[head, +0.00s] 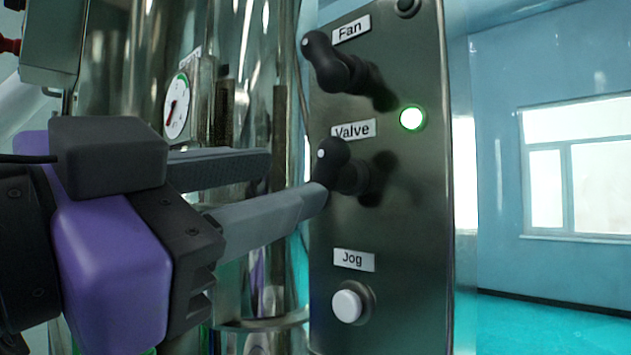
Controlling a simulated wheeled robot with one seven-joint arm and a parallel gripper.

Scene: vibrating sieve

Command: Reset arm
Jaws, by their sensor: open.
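My gripper (296,182) reaches in from the left with its two grey fingers apart and nothing seen between them. The fingers point right at the control panel (425,270). The lower fingertip is at the left of the black Valve knob (335,158) and overlaps its lower edge in the picture; I cannot tell whether they touch. The black Fan knob (335,68) is above, clear of the gripper. The white Jog button (349,304) is below the fingers. A green lamp (412,118) is lit between the two knobs, to their right.
Shiny metal cylinders (250,45) stand behind the gripper, close to the fingers. A round gauge (177,107) with a red needle is on the left. A blue wall with a window (575,175) lies far off at the right, with open floor below it.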

